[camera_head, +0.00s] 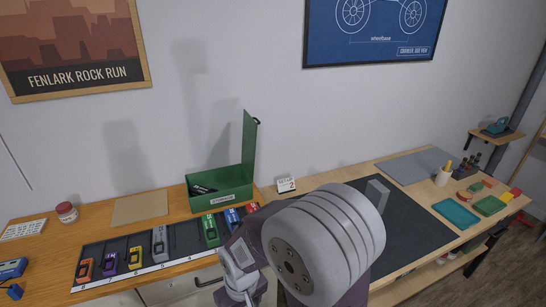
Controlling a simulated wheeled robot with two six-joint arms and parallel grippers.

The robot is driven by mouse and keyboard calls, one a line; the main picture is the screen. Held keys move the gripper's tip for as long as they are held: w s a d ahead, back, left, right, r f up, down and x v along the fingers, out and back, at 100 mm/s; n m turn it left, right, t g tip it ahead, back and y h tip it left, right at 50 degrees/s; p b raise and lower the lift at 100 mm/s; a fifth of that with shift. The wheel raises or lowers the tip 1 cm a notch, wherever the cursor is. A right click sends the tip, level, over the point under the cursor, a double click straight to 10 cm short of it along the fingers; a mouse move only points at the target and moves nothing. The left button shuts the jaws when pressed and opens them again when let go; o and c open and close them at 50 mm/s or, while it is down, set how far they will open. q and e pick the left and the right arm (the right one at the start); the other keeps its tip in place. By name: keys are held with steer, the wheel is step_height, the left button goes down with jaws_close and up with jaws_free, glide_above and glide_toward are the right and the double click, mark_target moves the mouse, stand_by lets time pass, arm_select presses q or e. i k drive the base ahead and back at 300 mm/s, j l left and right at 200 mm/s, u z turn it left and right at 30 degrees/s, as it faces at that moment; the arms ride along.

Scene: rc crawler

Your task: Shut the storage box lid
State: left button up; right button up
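The green storage box (222,199) stands on the wooden bench against the wall, with a label on its front. Its lid (249,150) is open and stands upright at the box's right side, with a small dark catch at its top edge. Dark items (202,189) lie inside the box; their shape is partly hidden by the front wall. A large purple and silver part of my own arm fills the lower middle, in front and to the right of the box. I see no fingertips of either gripper, and nothing of mine visibly touches the lid.
A dark strip (176,257) with several toy vehicles lies in front of the box. A small card (286,185) marked 2 stands to its right. Farther right are a dark mat (418,226), a grey upright block (376,192), a teal tray (455,213) and a cup (442,177).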

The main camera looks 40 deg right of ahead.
mark_target(250, 126)
steer(key=k+l, duration=0.2)
steer(key=l, duration=0.2)
steer(key=k+l, duration=0.2)
steer(key=l, duration=0.2)
steer(key=k+l, duration=0.2)
steer(key=l, duration=0.2)
steer(key=k+l, duration=0.2)
steer(key=l, duration=1.05)
steer(key=k+z, duration=0.05)
